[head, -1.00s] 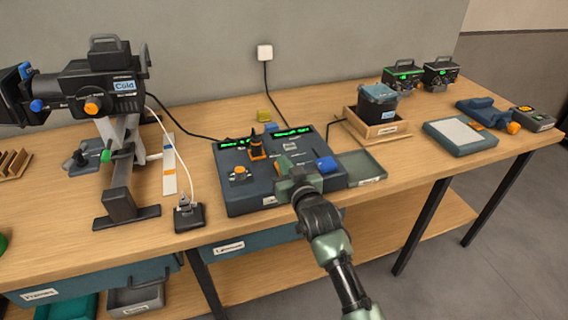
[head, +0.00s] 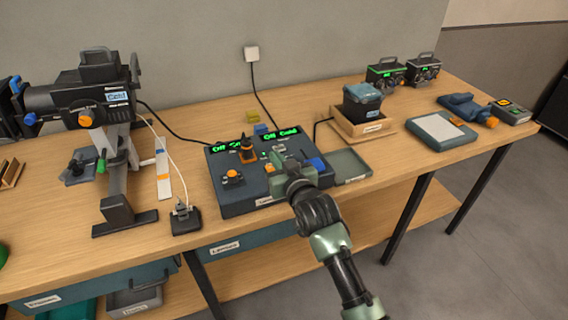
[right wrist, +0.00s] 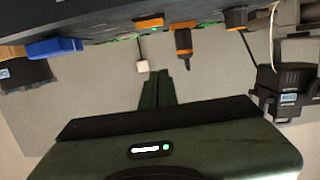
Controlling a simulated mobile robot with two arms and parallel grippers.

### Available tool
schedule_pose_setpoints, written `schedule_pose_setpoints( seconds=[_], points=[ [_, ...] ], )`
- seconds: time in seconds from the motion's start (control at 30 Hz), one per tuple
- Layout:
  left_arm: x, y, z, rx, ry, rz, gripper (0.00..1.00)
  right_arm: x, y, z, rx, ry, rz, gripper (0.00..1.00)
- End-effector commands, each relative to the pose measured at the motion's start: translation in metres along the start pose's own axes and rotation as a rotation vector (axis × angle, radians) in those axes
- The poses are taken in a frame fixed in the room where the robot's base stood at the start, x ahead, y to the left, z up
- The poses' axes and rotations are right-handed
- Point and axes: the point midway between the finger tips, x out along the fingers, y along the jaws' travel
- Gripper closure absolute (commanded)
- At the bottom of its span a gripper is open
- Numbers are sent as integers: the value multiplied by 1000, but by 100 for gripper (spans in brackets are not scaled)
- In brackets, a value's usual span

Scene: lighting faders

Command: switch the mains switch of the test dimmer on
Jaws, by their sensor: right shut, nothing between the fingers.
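A dark blue-grey console (head: 233,200) stands on the bench with two green-lit displays, an orange knob at its left, an upright black and orange handle (head: 247,150) and a blue block (head: 317,164) at its right. I cannot read which part is the mains switch; my right gripper hides some of the panel. My right gripper (head: 280,160) is shut and empty over the console's right half. In the right wrist view its closed fingers (right wrist: 158,88) point toward the console's edge (right wrist: 105,32), with the blue block (right wrist: 55,47) to the left. My left gripper is out of view.
A large black lamp (head: 80,95) stands at the left, with a small black socket box (head: 186,220) beside the console. A wooden tray (head: 371,134) holding a dark box stands to the right. Two handled boxes (head: 386,78) with green displays (head: 424,70) are at the back.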

Motion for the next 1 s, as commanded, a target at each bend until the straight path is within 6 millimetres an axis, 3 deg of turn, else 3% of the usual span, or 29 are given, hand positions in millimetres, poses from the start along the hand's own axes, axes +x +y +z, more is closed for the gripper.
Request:
schedule_pose_setpoints(
  seconds=[0.2,0.4,1.0],
  points=[
    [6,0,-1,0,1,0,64,-38,0,-6,-1,2,0,100],
    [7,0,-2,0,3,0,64,-57,0,-11,-1,0,0,100],
    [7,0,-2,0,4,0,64,-62,1,-10,0,-6,2,100]
  ],
)
